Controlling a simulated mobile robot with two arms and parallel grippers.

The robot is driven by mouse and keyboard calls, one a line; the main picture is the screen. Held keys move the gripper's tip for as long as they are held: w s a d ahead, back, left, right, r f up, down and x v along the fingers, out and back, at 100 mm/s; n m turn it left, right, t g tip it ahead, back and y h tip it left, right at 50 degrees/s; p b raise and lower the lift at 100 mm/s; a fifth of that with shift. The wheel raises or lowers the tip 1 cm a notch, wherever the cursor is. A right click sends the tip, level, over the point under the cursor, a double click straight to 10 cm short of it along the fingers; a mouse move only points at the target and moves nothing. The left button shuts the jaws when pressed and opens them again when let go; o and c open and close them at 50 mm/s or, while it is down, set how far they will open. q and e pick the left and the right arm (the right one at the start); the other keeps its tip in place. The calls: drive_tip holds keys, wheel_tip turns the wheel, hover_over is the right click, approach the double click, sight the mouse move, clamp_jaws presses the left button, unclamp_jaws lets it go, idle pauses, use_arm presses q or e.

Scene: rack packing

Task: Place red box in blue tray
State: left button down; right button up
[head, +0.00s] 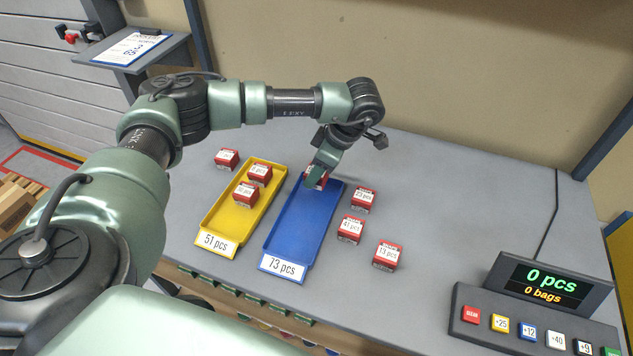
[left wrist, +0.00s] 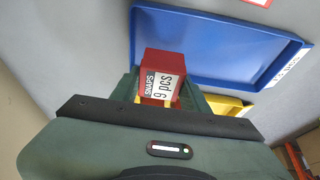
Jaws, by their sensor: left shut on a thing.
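My left gripper (head: 318,176) is shut on a red box and is over the far end of the blue tray (head: 296,228). In the left wrist view the held red box (left wrist: 160,76), labelled "9 pcs", sits between the fingers, with the blue tray (left wrist: 215,72) behind it. I cannot tell whether the box touches the tray. The tray is otherwise empty and carries a "73 pcs" label. The yellow tray (head: 221,222), labelled "51 pcs", stands to its left with two red boxes (head: 245,195) in it. My right gripper is not in view.
One red box (head: 227,159) stands left of the yellow tray. Three more red boxes (head: 350,229) stand right of the blue tray. A counter display (head: 548,282) with a button panel (head: 530,325) is at the front right. The grey table (head: 450,200) is clear at the right.

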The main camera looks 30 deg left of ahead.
sight(317, 195)
use_arm(q)
drive_tip(key=shift+f, duration=0.6)
wheel_tip(317, 195, down, 3)
drive_tip(key=shift+f+p, duration=0.15)
drive_tip(key=shift+p, duration=0.15)
drive_tip(key=shift+f, duration=0.35)
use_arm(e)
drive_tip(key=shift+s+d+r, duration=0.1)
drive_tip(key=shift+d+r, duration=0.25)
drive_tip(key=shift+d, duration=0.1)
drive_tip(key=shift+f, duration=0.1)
use_arm(q)
drive_tip(key=shift+f, duration=0.2)
drive_tip(key=c, duration=1)
unclamp_jaws()
drive_tip(key=shift+r, duration=0.1)
